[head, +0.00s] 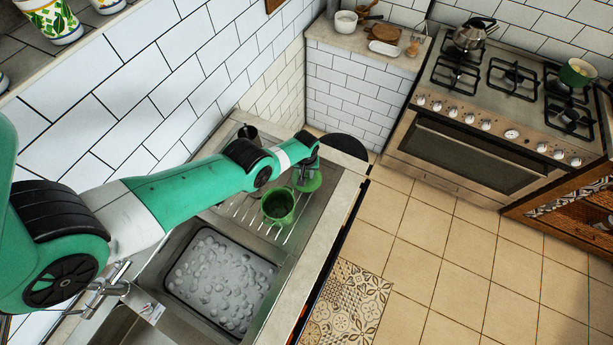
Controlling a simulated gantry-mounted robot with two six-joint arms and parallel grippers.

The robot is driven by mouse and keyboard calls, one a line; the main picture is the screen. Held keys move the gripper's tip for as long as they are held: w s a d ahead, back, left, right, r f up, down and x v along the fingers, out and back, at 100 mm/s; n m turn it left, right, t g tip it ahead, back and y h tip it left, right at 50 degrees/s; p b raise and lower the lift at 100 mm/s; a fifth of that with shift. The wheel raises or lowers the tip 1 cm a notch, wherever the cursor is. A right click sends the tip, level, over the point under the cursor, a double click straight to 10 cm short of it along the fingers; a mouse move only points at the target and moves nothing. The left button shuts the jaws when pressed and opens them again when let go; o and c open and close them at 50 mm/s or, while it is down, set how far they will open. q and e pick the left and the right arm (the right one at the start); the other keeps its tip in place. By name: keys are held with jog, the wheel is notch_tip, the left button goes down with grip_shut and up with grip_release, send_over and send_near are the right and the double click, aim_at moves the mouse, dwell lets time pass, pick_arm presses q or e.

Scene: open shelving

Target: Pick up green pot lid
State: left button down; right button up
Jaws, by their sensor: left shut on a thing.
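The green pot lid (309,184) is at the far right end of the drainboard, under my left gripper (306,170). My left gripper reaches down from above and is shut on the lid. The wrist hides part of the lid, and I cannot tell whether it still touches the drainboard. A green pot (278,207) stands open on the ribbed drainboard, just left of and nearer than the lid. My right gripper is not in view.
The sink basin (222,280) holds sudsy water, with a faucet (112,286) at its left. A dark cup (247,133) stands behind the drainboard. A stove (505,95) with a kettle (472,35) and another green pot (577,73) is at right. The tiled floor (440,260) is clear.

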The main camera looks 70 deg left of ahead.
aim_at(306, 174)
pick_arm(q)
jog(key=shift+r, duration=0.15)
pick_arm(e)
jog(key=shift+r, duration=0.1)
pick_arm(q)
notch_tip(306, 174, up, 10)
jog(key=p, duration=1)
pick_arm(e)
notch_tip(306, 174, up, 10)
